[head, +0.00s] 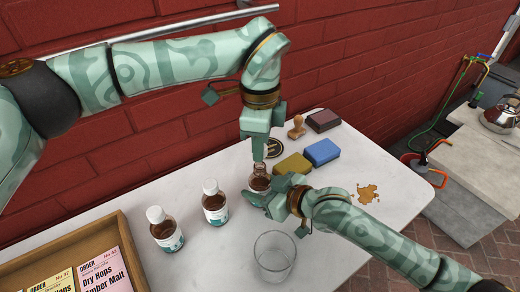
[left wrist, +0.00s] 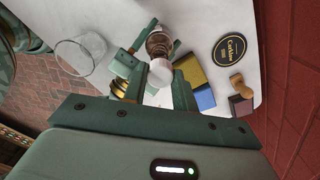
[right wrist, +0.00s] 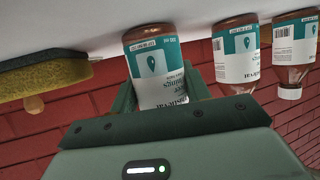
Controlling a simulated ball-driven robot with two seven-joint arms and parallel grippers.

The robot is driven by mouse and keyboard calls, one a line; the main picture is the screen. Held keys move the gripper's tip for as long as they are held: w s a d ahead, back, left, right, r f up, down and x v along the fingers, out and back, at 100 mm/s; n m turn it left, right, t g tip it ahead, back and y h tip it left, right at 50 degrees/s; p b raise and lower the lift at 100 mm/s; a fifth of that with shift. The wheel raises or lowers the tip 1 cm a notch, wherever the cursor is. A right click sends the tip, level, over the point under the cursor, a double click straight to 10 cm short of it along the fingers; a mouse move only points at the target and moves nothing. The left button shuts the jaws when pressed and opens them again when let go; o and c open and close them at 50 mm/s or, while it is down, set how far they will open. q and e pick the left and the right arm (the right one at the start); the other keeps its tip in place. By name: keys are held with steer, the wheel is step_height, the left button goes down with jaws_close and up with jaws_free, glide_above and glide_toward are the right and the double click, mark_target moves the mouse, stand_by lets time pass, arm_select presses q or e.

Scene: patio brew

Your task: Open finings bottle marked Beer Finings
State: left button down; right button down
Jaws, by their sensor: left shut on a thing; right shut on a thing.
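The finings bottle (head: 259,183) is brown glass with a white and teal label and stands upright at the middle of the table. My right gripper (head: 277,200) is shut around its body; the label, partly readable as finings, shows in the right wrist view (right wrist: 158,65). My left gripper (head: 258,156) points down just above the bottle's neck. In the left wrist view it is shut on a white cap (left wrist: 160,74). The bottle's brown neck (left wrist: 158,44) shows bare beyond the cap, which appears off it. The cap is hidden in the head view.
Two white-capped bottles (head: 214,204) (head: 166,230) stand to the left. A clear glass (head: 274,262) stands in front. Yellow (head: 293,166) and blue (head: 322,152) sponges, a coaster (head: 273,148) and a wooden stamp (head: 296,128) lie behind. A brown spill (head: 367,193) is at right.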

arm_select(q)
steer(key=shift+r, duration=0.7)
arm_select(e)
steer(key=c, duration=0.6)
jaws_free()
arm_select(q)
steer(key=r+p, duration=0.1)
steer(key=r, duration=0.1)
steer(key=r+p, duration=0.1)
steer(key=r, duration=0.1)
steer(key=r+p, duration=0.2)
steer(key=shift+s, duration=0.4)
arm_select(e)
steer(key=v, duration=1.1)
arm_select(q)
steer(key=shift+r, duration=0.1)
arm_select(e)
steer(key=shift+s+d+r, duration=0.1)
steer(key=shift+s+d, duration=0.25)
steer(key=shift+d, duration=0.1)
